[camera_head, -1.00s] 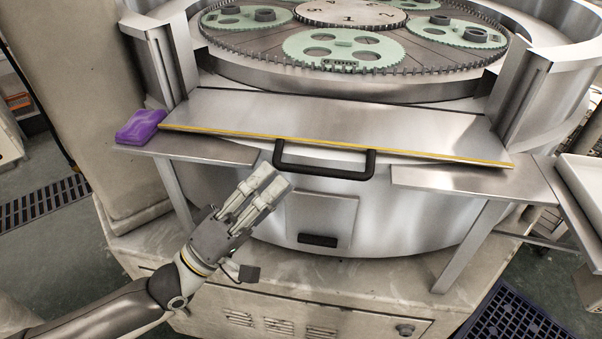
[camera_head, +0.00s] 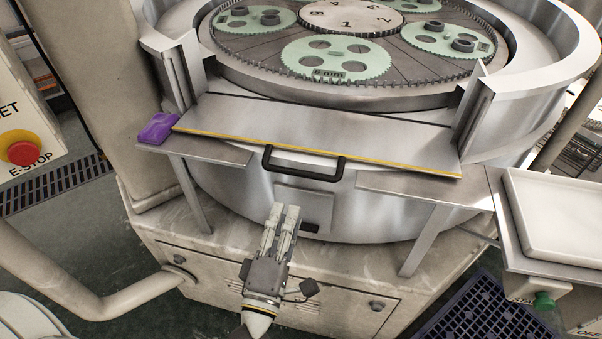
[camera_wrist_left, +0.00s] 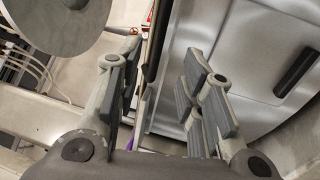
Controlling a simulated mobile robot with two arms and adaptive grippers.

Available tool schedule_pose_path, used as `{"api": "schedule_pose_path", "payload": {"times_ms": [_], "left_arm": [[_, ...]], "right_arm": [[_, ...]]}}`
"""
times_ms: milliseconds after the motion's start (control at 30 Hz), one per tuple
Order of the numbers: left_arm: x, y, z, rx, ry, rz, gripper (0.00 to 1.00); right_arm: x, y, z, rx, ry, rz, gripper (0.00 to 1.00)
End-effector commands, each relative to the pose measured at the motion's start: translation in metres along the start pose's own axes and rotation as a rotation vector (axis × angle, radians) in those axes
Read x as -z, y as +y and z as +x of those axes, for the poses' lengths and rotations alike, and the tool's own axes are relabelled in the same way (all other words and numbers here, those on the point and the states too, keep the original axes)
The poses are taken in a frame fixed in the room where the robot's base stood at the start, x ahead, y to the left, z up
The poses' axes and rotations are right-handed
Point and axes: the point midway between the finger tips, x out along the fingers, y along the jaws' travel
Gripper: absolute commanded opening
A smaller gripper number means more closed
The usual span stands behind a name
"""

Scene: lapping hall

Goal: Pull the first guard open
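The guard (camera_head: 320,122) is a flat steel panel with a yellow front edge, lying between two uprights in front of the round gear table. Its black bar handle (camera_head: 304,175) hangs at the front edge. My left gripper (camera_head: 283,208) is in front of the machine, below the handle and apart from it, fingers pointing up toward the machine. In the left wrist view its fingers (camera_wrist_left: 165,85) are spread with nothing between the pads. A dark bar (camera_wrist_left: 156,42), likely the guard handle, shows beyond them. My right gripper is not in view.
A small hatch (camera_head: 304,205) with a dark grip sits below the guard. A purple cloth (camera_head: 158,128) lies on the left ledge. Steel shelf (camera_head: 400,185) and white tray (camera_head: 560,215) are at right. An E-stop box (camera_head: 22,120) is at left.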

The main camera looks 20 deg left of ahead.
Motion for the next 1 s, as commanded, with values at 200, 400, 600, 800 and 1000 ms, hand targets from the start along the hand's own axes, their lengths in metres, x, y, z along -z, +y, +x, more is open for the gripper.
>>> {"api": "schedule_pose_path", "payload": {"times_ms": [200, 400, 600, 800, 1000], "left_arm": [[0.0, 0.005, 0.037, -0.006, 0.0, -0.001, 0.35], [0.0, 0.005, 0.072, -0.005, -0.001, -0.001, 0.35], [-0.001, 0.003, 0.094, -0.003, -0.002, -0.001, 0.35], [-0.001, 0.002, 0.101, -0.003, -0.002, -0.002, 0.35], [0.0, 0.001, 0.101, -0.003, -0.002, -0.001, 0.35]], "right_arm": [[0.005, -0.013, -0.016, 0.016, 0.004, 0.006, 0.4], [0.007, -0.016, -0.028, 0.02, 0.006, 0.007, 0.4], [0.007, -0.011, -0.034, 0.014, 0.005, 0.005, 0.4], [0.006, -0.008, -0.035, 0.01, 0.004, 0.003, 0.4], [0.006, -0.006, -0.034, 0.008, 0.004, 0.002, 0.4]]}}
